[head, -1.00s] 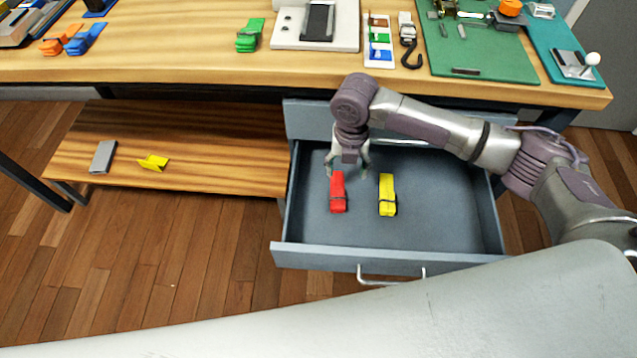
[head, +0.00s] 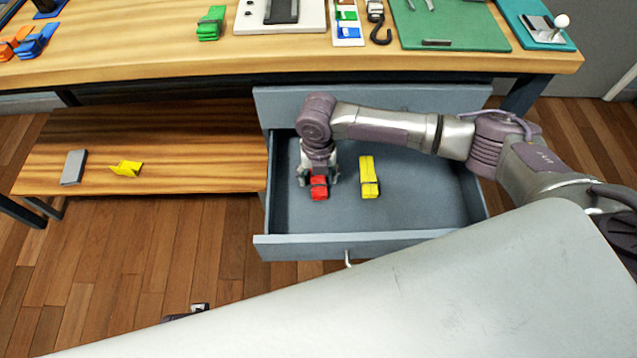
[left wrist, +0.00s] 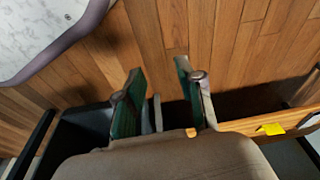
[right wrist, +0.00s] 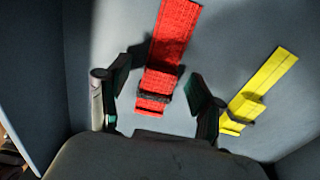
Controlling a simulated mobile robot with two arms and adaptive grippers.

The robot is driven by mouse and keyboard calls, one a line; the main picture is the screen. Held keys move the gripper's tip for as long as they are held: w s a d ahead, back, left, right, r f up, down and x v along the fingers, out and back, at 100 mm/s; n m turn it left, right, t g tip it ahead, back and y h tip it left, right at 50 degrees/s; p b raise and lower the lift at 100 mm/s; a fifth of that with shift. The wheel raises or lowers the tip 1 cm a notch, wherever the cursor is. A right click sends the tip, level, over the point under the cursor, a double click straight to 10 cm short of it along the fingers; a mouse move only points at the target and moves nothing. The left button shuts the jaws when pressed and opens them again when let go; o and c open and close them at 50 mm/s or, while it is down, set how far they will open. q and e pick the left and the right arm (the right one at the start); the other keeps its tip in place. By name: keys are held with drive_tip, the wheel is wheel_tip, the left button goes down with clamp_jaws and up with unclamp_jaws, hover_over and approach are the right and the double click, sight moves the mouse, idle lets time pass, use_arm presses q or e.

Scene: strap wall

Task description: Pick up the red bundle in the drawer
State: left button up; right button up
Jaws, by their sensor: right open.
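The red bundle (head: 319,189) lies in the left part of the open drawer (head: 415,215). It is a folded strap with a dark band, and its back part is hidden by my gripper in the head view. My right gripper (head: 318,178) is down in the drawer at the bundle. In the right wrist view, the fingers of my right gripper (right wrist: 162,75) stand open on either side of the red bundle (right wrist: 168,50), with gaps visible. My left gripper (left wrist: 158,75) is open and empty, with bare floor beyond it.
A yellow bundle (head: 369,178) lies to the right of the red one, also in the right wrist view (right wrist: 262,88). The drawer walls surround both. The worktop (head: 150,55) overhangs behind. A low shelf (head: 190,150) stands left of the drawer.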

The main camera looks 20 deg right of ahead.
drive_tip(key=c, duration=1.2)
drive_tip(key=shift+c, duration=0.2)
drive_tip(key=shift+r, duration=0.1)
